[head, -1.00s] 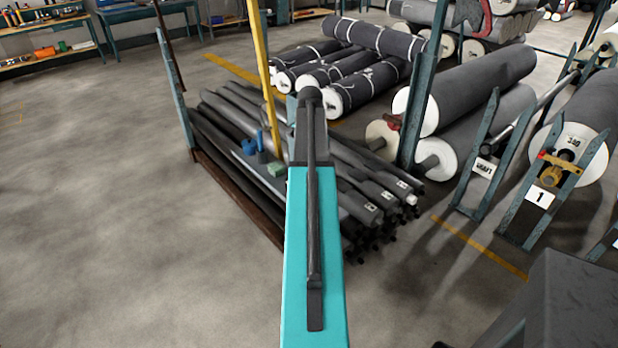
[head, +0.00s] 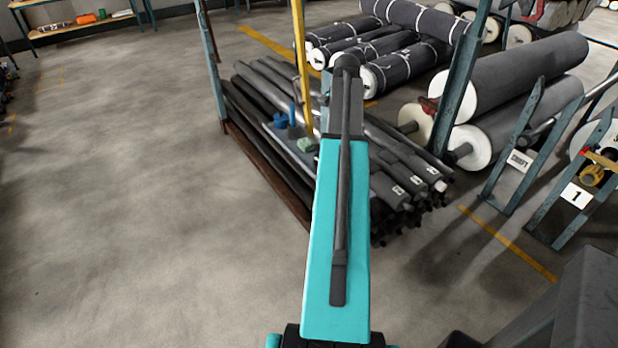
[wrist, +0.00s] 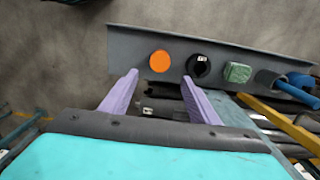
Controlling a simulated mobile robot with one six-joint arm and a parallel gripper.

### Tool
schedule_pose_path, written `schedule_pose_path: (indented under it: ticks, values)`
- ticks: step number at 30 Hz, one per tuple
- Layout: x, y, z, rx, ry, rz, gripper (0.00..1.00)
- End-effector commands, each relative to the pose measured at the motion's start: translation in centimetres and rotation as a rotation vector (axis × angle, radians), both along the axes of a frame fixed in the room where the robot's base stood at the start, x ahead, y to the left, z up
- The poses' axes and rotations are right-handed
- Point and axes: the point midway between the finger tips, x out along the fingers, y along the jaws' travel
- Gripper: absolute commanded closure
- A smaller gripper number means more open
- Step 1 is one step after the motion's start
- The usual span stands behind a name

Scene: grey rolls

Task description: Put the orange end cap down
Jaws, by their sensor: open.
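The orange end cap (wrist: 159,61) shows in the wrist view as a round disc on a grey tray (wrist: 125,38). My gripper (wrist: 160,77) is open, its two purple fingers spread apart. In the picture the cap lies just beyond the fingertips, between their lines, with no finger seen closed on it. The height between fingers and tray is hard to tell. In the head view my arm hides the cap and the gripper.
Right of the cap on the tray are a black ring-shaped part (wrist: 198,66), a green block (wrist: 237,72) and a blue object (wrist: 298,82). A yellow post (head: 302,65) stands close by. Dark rolls (head: 410,190) are stacked below. The floor at left (head: 120,200) is clear.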

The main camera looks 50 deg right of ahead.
Motion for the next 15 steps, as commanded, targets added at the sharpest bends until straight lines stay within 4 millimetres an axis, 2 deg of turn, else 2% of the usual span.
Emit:
schedule_pose_path:
  ticks: [5,8,11,15]
  values:
    - [0.2,0.2,-0.3,0.002,0.002,0.006,0.44]
    - [0.8,1.0,-1.1,0.008,0.005,0.03,0.44]
    - [1.9,2.4,-2.9,0.019,0.012,0.075,0.44]
    - [4.2,5.8,-6.7,0.043,0.027,0.179,0.44]
